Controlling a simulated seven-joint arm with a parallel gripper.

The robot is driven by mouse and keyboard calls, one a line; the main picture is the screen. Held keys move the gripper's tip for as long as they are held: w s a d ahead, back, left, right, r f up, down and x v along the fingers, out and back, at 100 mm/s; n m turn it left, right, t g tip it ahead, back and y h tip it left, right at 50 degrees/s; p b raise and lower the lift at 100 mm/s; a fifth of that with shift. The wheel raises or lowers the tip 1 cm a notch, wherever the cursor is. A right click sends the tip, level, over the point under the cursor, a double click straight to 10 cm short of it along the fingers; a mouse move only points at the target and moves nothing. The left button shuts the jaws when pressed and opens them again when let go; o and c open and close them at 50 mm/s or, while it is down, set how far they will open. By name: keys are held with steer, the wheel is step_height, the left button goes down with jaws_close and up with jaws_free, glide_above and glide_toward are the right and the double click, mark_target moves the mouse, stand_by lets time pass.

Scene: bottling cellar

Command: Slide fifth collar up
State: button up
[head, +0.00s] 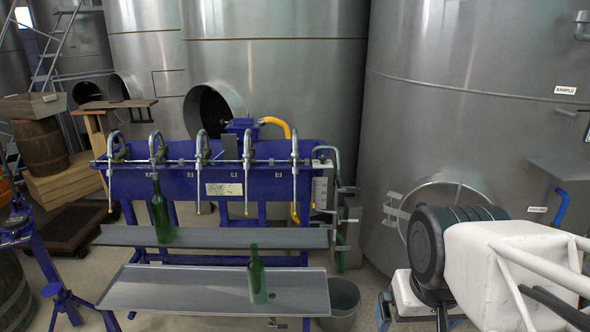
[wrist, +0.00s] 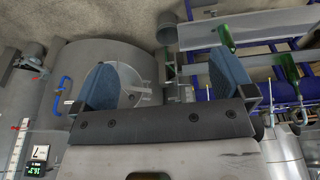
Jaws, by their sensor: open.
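The blue filling rack (head: 140,186) stands at centre in the head view, with several bent metal spouts in a row along its top bar. The fifth spout from the left (head: 294,155) is at the right end; a collar on it is too small to tell apart surely. It hangs free, with no bottle under it. My gripper (wrist: 166,82) shows in the wrist view, open and empty, its two blue-padded fingers wide apart. It is apart from the rack, whose spouts (wrist: 297,146) show at the lower right of that turned view. The gripper itself is not clear in the head view.
A green bottle (head: 161,215) stands on the upper shelf (head: 285,238) under the second spout. Another (head: 257,277) stands on the lower tray (head: 170,290). A grey bucket (head: 341,302) is at the tray's right. A large steel tank (head: 450,120) stands behind my arm.

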steer(key=shift+c, duration=0.3)
steer(key=shift+w, duration=0.2)
steer(key=c, duration=0.5)
steer(key=shift+w+r, duration=0.15)
steer(key=shift+w, duration=0.2)
steer(key=shift+c, duration=1)
steer(key=w+a+t, duration=0.2)
steer(key=w+t, duration=0.1)
steer(key=w, duration=1.1)
steer(key=w+a+t+y, duration=0.1)
steer(key=w+a+t, duration=0.1)
steer(key=w, duration=1.2)
steer(key=w+a+t, duration=0.2)
steer(key=w+t, duration=0.1)
steer(key=w, duration=1.2)
steer(key=n+t+y, duration=0.1)
steer(key=t, duration=0.3)
glide_toward(296, 172)
steer(key=s+d+r, duration=0.5)
steer(key=s+r, duration=0.1)
steer(key=s, duration=0.1)
steer(key=w+a+f+t, duration=0.1)
steer(key=w+f, duration=0.2)
steer(key=w+a+f+t+y, duration=0.1)
steer(key=w+a+f, duration=0.1)
steer(key=w+f, duration=0.1)
steer(key=w+a+f+t+y, duration=0.1)
steer(key=w+a+f, duration=0.1)
steer(key=w+f, duration=0.1)
steer(key=shift+x, duration=0.8)
